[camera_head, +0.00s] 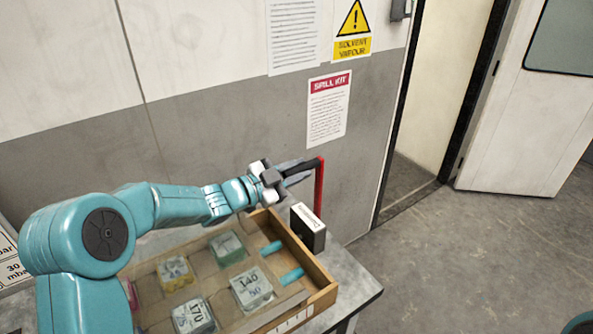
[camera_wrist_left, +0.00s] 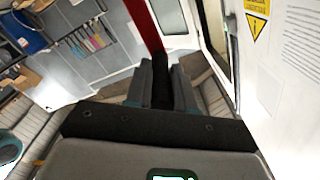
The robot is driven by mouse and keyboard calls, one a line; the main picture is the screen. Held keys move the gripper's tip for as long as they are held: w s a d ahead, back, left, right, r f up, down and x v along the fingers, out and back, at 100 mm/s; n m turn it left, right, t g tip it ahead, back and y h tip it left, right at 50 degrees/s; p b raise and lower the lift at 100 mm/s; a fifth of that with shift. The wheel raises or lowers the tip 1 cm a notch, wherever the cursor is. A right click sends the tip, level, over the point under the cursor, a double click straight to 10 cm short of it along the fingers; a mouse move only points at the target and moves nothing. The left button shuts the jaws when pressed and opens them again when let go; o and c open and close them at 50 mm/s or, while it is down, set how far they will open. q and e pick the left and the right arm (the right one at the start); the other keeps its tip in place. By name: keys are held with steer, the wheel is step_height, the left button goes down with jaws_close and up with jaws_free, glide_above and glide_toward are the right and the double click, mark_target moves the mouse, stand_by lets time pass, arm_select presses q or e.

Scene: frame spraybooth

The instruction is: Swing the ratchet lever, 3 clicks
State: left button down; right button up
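The ratchet lever has a red arm (camera_head: 319,187) that stands up beside a dark box with a white label (camera_head: 308,228), and a black grip at its top. My left gripper (camera_head: 298,173) is at this grip. In the left wrist view the black grip (camera_wrist_left: 160,78) lies between the two fingers of my left gripper (camera_wrist_left: 161,92), with no clear gap on either side, so it looks shut on it. The red arm (camera_wrist_left: 143,25) rises just beyond. The fingers partly hide the grip. My right gripper is not in view.
A wooden tray (camera_head: 318,269) with several labelled blocks and teal pegs sits on the grey bench (camera_head: 357,281) below my left arm. The wall with posters (camera_head: 328,108) is close behind the lever. An open doorway (camera_head: 437,90) and clear floor lie to the right.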

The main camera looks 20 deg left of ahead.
arm_select(q)
steer(key=s+d+f+m+b, duration=0.8)
steer(key=d+b, duration=0.4)
steer(key=b, duration=1.5)
steer(key=shift+s+d+m, duration=0.4)
steer(key=shift+s+m, duration=0.2)
steer(key=shift+s, duration=0.4)
steer(key=c, duration=1)
jaws_free()
steer(key=shift+w, duration=0.1)
steer(key=shift+o, duration=0.2)
